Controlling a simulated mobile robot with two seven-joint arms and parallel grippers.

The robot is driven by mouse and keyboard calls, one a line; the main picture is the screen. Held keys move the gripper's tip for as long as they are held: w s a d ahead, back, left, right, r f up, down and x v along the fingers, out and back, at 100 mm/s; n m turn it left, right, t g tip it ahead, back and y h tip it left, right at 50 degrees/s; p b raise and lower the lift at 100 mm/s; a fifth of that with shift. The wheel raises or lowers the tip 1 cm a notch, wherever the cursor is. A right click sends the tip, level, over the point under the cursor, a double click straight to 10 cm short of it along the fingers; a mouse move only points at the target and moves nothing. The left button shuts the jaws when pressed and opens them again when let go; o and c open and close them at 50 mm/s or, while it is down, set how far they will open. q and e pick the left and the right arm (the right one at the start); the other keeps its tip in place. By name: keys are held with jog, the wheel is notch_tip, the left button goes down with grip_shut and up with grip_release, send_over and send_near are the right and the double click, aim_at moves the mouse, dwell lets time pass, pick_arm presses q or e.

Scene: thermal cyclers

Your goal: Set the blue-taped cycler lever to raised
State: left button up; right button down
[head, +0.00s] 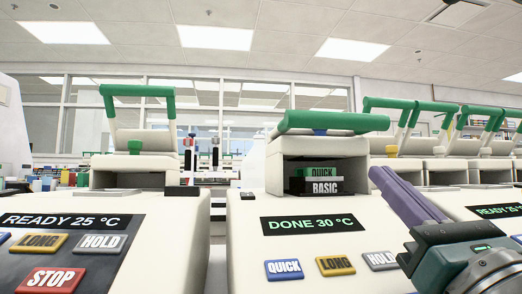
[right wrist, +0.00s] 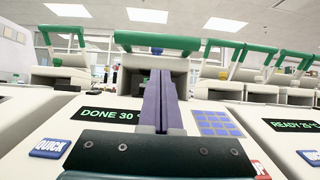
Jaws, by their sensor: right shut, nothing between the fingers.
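The middle cycler (head: 240,220) has a small blue patch (head: 320,132) just under its lever's green bar (head: 335,121). That bar sits low over the cycler's open front, lower than the bar on the left cycler. In the right wrist view the green bar (right wrist: 185,45) and the blue patch (right wrist: 157,51) are straight ahead. My right gripper (head: 378,173) is shut and empty, its purple fingers in front of the middle cycler, below and right of the bar. The fingers (right wrist: 155,82) point toward the open front and hide part of it. My left gripper is not in view.
The left cycler (head: 160,215) has a raised green lever (head: 137,90) and a green patch. Several cyclers with raised levers stand to the right, some with yellow patches (head: 391,150). The middle display (head: 313,224) reads DONE 30 °C. A narrow gap separates the left and middle cyclers.

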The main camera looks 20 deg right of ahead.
jog(key=p+x, duration=0.2)
jog(key=x, duration=0.8)
jog(key=shift+d, duration=0.1)
